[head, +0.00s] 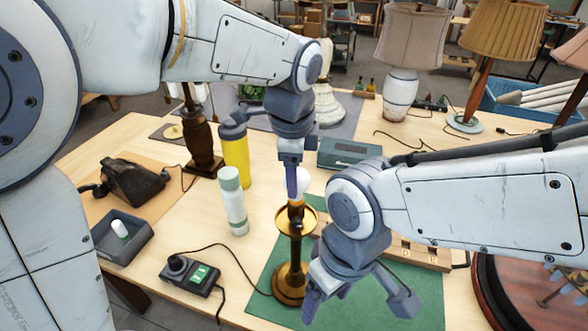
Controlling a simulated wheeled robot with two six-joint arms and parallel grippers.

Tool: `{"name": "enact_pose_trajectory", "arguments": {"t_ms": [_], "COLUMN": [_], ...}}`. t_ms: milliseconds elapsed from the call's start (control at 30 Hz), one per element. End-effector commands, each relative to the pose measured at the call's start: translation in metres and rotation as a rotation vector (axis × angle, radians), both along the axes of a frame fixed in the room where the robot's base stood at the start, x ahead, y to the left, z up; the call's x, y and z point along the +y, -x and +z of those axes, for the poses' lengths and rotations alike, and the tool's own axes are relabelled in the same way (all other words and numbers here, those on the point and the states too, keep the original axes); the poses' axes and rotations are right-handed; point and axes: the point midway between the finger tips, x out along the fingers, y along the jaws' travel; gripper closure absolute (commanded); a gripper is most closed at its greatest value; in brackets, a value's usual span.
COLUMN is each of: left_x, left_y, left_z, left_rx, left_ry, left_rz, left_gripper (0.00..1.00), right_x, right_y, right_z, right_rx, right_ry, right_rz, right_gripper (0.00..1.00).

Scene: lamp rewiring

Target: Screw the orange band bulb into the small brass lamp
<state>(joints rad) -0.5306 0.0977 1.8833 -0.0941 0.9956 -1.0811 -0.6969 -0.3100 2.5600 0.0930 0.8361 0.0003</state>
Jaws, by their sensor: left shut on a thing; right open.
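The small brass lamp (290,275) stands upright on the green mat (262,312), with a round dish near its top. A white bulb (304,181) is right above the lamp's top, with a bit of orange below it. My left gripper (296,184) points down and is shut on the bulb, its finger hiding much of it. The bulb looks upright and in line with the lamp, but I cannot tell whether its base is in the socket. My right gripper (358,304) is open and empty, to the right of the lamp's base.
A white-green bottle (233,205) and a yellow bottle (236,155) stand left of the lamp. A small meter box (190,274) with a cable lies at the front left. A wooden block with holes (425,252) is behind my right gripper. Larger lamps stand at the back.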

Motion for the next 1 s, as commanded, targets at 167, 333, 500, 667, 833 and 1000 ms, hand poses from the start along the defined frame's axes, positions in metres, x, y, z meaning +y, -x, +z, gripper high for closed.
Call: {"name": "enact_pose_trajectory", "arguments": {"t_ms": [167, 333, 500, 667, 833, 1000], "left_x": [0.000, 0.000, 0.001, 0.001, 0.000, 0.000], "left_y": [-0.001, -0.001, -0.003, -0.004, -0.005, -0.005], "left_z": [0.001, 0.003, 0.002, 0.002, 0.001, 0.001], "left_rx": [-0.003, -0.002, -0.002, -0.003, -0.004, -0.005], "left_ry": [0.000, 0.002, 0.002, 0.003, 0.001, 0.002], "left_rz": [0.001, -0.098, -0.313, -0.511, -0.665, -0.699], "left_gripper": [0.86, 0.86, 0.86, 0.86, 0.86, 0.86], "right_x": [0.000, 0.000, 0.000, 0.000, 0.000, 0.000], "right_y": [0.000, 0.000, 0.000, 0.000, 0.000, 0.000], "right_z": [0.000, 0.005, 0.010, 0.013, 0.014, 0.014], "right_rx": [0.000, 0.000, 0.000, 0.000, 0.000, 0.000], "right_ry": [0.000, 0.000, 0.000, 0.000, 0.000, 0.000], "right_rz": [0.000, 0.000, 0.000, 0.000, 0.000, 0.000], "right_gripper": [0.27, 0.27, 0.27, 0.27, 0.27, 0.27]}}
